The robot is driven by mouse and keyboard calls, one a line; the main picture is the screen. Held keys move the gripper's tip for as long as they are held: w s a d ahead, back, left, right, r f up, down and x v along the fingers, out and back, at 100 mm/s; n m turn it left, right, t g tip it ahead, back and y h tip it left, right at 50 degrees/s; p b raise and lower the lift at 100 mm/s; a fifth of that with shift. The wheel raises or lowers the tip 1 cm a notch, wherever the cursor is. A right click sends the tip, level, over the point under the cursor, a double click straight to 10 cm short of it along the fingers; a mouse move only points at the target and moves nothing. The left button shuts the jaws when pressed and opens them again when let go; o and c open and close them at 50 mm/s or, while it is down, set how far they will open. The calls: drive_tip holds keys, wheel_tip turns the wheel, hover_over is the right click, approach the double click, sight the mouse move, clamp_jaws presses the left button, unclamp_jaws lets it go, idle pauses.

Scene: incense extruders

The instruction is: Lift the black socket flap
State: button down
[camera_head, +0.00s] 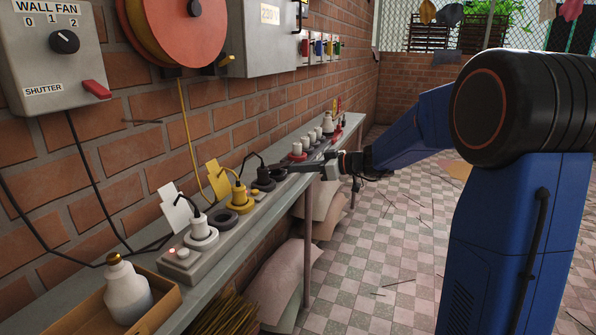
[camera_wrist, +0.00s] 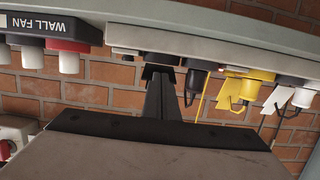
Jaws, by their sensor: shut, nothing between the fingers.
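My gripper (camera_head: 287,168) reaches in from the right over the shelf, its dark fingers shut and empty. In the wrist view the fingertips (camera_wrist: 158,75) point at the row of sockets. A dark, flap-like piece (camera_wrist: 160,58) shows right at the fingertips. I cannot tell whether they touch it or how far it is tilted. A black plug (camera_head: 263,181) with a cable stands just left of the fingertips; in the wrist view the black plug (camera_wrist: 193,80) is just right of them. The fingers partly hide the black socket.
A yellow plug (camera_head: 240,196) and a white plug (camera_head: 201,229) stand nearer on the shelf (camera_head: 262,218), with raised yellow (camera_head: 217,180) and white (camera_head: 177,212) flaps behind. White knobs (camera_head: 298,149) stand beyond the gripper. The brick wall runs close behind.

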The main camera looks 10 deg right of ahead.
sight(285, 164)
drive_tip(key=shift+r, duration=0.15)
drive_tip(key=shift+w+a+r, duration=0.15)
drive_tip(key=shift+a+r, duration=0.05)
drive_tip(key=shift+r, duration=0.3)
drive_tip(key=shift+w+a+r, duration=0.15)
drive_tip(key=shift+a+r, duration=0.05)
drive_tip(key=shift+r, duration=0.35)
drive_tip(key=shift+w+a+r, duration=0.15)
drive_tip(key=shift+a+r, duration=0.05)
drive_tip(key=shift+r, duration=0.3)
drive_tip(key=shift+a+r, duration=0.1)
drive_tip(key=shift+w+a+r, duration=0.4)
drive_tip(key=shift+a+r, duration=0.1)
drive_tip(key=shift+r, duration=0.1)
drive_tip(key=shift+w+a+r, duration=0.35)
drive_tip(key=shift+a+r, duration=0.15)
drive_tip(key=shift+r, duration=0.1)
drive_tip(key=shift+w+a, duration=0.1)
drive_tip(key=shift+w+a+r, duration=0.25)
drive_tip(key=shift+w+a, duration=0.2)
drive_tip(key=shift+a, duration=0.15)
drive_tip(key=shift+w+a+r, duration=0.2)
drive_tip(key=shift+w+a, duration=0.2)
drive_tip(key=shift+a, duration=0.15)
